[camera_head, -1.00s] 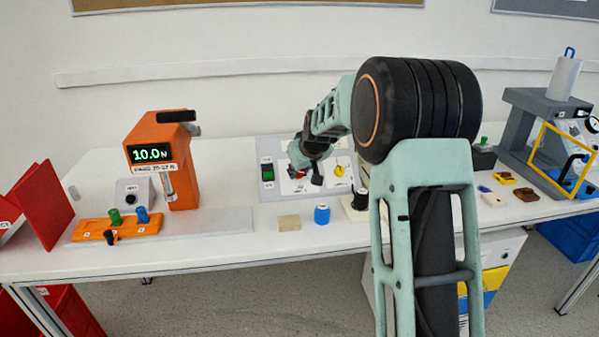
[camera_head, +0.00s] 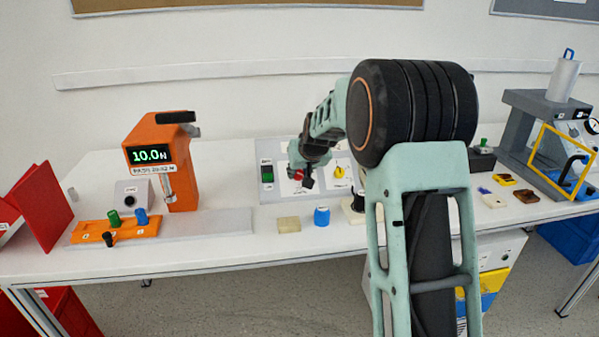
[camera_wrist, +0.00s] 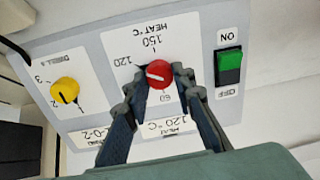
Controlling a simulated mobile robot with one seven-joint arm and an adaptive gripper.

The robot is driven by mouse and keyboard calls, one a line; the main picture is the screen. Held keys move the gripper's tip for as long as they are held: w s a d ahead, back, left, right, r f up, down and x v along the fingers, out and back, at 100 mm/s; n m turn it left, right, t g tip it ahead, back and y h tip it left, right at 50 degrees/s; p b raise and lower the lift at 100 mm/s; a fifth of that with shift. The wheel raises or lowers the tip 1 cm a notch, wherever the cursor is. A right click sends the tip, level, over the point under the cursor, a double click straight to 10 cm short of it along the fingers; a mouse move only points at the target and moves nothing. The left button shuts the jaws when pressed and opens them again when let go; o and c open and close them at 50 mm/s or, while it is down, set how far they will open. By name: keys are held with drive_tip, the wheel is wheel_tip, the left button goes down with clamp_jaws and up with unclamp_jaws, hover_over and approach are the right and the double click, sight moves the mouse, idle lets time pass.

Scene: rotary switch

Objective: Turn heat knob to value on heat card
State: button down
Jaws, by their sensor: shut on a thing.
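The red heat knob (camera_wrist: 160,74) is on a white panel in the wrist view, which shows the panel upside down. Its white pointer line lies nearly level, with one end to the left, roughly towards the 120 mark. Marks 150 and 60 also show around it. The heat card (camera_wrist: 168,127) reads 120 °C; my fingers partly frame it. My gripper (camera_wrist: 161,84) has one finger on each side of the knob and is shut on it. In the head view my gripper (camera_head: 305,180) is at the panel, partly hiding the knob.
A yellow dwell knob (camera_wrist: 65,90) is beside the heat knob, and a green switch (camera_wrist: 230,62) is on the other side, close to a finger. A blue cylinder (camera_head: 322,215) and a beige block (camera_head: 288,224) stand in front of the panel. An orange force tester (camera_head: 182,165) stands left.

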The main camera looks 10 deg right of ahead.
drive_tip(key=c, duration=1.6)
unclamp_jaws()
drive_tip(key=v, duration=1.2)
drive_tip(key=shift+a+r, duration=0.1)
drive_tip(key=shift+r, duration=0.05)
